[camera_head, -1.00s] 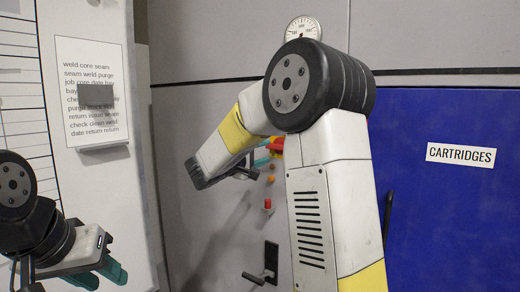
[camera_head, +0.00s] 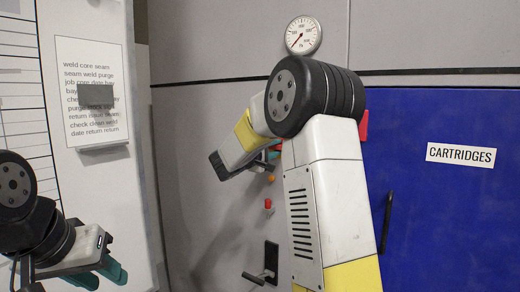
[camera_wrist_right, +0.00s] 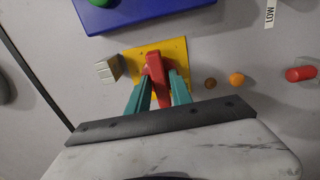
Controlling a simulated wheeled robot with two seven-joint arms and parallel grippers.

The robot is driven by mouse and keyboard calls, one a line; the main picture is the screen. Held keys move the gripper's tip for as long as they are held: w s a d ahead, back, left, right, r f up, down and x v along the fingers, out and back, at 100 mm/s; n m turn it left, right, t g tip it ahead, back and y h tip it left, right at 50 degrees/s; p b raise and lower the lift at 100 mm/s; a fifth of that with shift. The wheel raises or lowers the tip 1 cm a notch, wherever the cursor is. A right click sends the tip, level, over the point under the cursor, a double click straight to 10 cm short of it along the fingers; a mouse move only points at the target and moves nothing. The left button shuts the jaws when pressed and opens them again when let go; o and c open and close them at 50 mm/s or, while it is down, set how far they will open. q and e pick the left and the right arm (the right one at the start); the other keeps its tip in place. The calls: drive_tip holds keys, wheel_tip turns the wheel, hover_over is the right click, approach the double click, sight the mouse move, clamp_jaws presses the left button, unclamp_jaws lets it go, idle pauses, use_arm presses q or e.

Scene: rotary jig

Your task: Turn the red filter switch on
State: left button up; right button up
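The red filter switch (camera_wrist_right: 155,72) is a red lever on a yellow plate (camera_wrist_right: 179,48) fixed to the grey wall. In the right wrist view my right gripper (camera_wrist_right: 161,78) has its teal fingers on either side of the red lever, with a narrow gap showing beside it. In the head view the right gripper (camera_head: 274,154) is at the wall, and my arm hides the plate and lever. My left gripper (camera_head: 98,275) is at the lower left, apart from the switch, with its teal fingers spread and empty.
Brown (camera_wrist_right: 210,83) and orange (camera_wrist_right: 236,79) knobs and a red button (camera_wrist_right: 300,73) sit beside the plate. A black lever (camera_head: 266,268) is lower on the wall. A gauge (camera_head: 303,35) is above; the blue cartridge door (camera_head: 450,220) is right.

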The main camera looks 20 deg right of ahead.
clamp_jaws()
drive_tip(key=shift+n, duration=0.4)
drive_tip(key=n, duration=0.2)
drive_tip(key=shift+n, duration=0.4)
drive_tip(key=n, duration=0.4)
drive_tip(key=shift+n, duration=0.3)
drive_tip(key=n, duration=0.9)
drive_tip(key=shift+a+f+n, duration=0.1)
drive_tip(key=shift+n, duration=0.5)
